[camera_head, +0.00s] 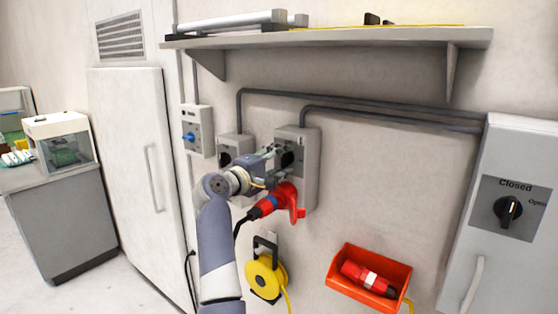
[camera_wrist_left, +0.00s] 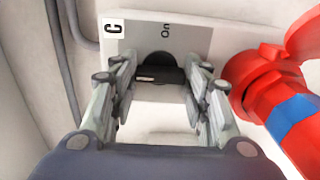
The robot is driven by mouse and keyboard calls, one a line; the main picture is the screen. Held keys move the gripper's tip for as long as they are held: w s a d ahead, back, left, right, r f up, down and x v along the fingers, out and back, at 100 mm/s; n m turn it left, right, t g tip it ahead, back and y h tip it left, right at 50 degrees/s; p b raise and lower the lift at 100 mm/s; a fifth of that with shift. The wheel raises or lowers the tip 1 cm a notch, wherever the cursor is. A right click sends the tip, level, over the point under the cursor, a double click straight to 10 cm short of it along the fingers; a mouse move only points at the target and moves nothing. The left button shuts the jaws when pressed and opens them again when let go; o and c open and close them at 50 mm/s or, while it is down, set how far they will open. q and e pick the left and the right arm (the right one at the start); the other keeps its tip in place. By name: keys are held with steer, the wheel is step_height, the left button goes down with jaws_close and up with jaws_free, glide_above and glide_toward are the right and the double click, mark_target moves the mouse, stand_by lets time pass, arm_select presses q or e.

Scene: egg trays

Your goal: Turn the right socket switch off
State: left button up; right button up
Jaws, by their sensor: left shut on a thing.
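The right socket box (camera_head: 311,165) is a grey wall unit. My left gripper (camera_head: 284,160) reaches its front from the left. In the left wrist view the black socket switch (camera_wrist_left: 160,72) sits between the two fingers of my left gripper (camera_wrist_left: 160,88), which is shut on it. The box face (camera_wrist_left: 190,35) carries a "C" label and the word "On" above the switch. A red plug (camera_head: 285,196) with a blue band is at the lower part of this box, under the gripper; it also shows at the right of the left wrist view (camera_wrist_left: 265,85). My right gripper is not in view.
A smaller grey socket box (camera_head: 230,142) and a box with a blue knob (camera_head: 196,130) are to the left. A shelf (camera_head: 350,40) runs above. A yellow cable reel (camera_head: 264,277) and an orange bin (camera_head: 345,283) are below. A cabinet marked "Closed" (camera_head: 520,150) stands right.

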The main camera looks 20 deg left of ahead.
arm_select(q)
steer(key=shift+d+r, duration=0.1)
steer(key=shift+r, duration=0.05)
steer(key=o, duration=1)
steer(key=shift+o, duration=0.3)
steer(key=shift+w+d, duration=0.1)
steer(key=shift+w, duration=0.05)
steer(key=shift+s+a+f, duration=0.2)
steer(key=shift+s+a, duration=0.1)
steer(key=shift+s, duration=0.15)
steer(key=v, duration=1.1)
steer(key=shift+d+r, duration=0.1)
steer(key=shift+d, duration=0.05)
